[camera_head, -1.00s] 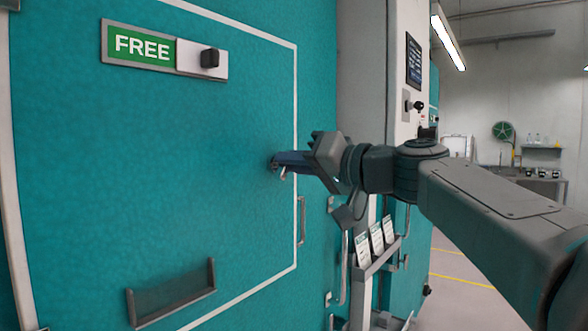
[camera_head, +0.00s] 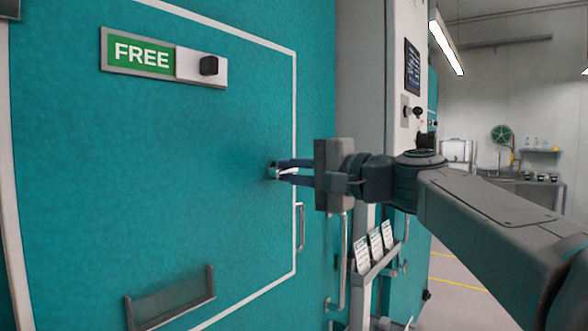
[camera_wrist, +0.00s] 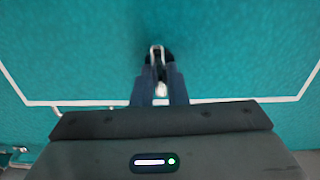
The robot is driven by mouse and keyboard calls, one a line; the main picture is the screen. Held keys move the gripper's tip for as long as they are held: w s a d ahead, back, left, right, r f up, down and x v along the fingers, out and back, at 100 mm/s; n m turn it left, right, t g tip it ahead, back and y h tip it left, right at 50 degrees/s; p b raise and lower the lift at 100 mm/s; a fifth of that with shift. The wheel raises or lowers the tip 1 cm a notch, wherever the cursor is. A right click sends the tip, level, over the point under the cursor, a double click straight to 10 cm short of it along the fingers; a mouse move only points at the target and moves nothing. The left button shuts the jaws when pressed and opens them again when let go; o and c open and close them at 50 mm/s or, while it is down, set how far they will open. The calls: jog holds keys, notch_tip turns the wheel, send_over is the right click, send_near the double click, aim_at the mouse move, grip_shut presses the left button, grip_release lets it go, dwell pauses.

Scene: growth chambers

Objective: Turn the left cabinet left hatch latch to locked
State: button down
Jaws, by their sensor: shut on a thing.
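The hatch latch (camera_head: 274,171) is a small metal piece on the teal hatch (camera_head: 200,130), near its right edge in the head view. In the wrist view the latch (camera_wrist: 157,60) shows as a narrow silvery loop between my fingertips. My gripper (camera_head: 280,170) reaches it from the right, with its two dark fingers shut on the latch, one above the other in the head view. The fingertips partly hide the latch, and I cannot tell its exact turn position. The sign (camera_head: 140,52) on the hatch reads FREE on green, beside a white slider with a black knob (camera_head: 208,65).
A metal handle (camera_head: 300,228) and a long vertical bar handle (camera_head: 345,262) are right of and below my gripper. A card holder (camera_head: 375,250) is on the cabinet side. A shallow holder (camera_head: 170,297) sits low on the hatch. Open floor (camera_head: 455,268) lies at right.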

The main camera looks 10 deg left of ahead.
jog(key=shift+m, duration=0.4)
jog(key=c, duration=1.4)
grip_release()
jog(key=shift+c, duration=0.2)
jog(key=b+v, duration=0.1)
jog(key=v, duration=1.2)
jog(key=shift+s+d+b, duration=0.15)
jog(key=shift+d+b, duration=0.15)
jog(key=shift+d, duration=0.05)
jog(key=shift+f, duration=0.1)
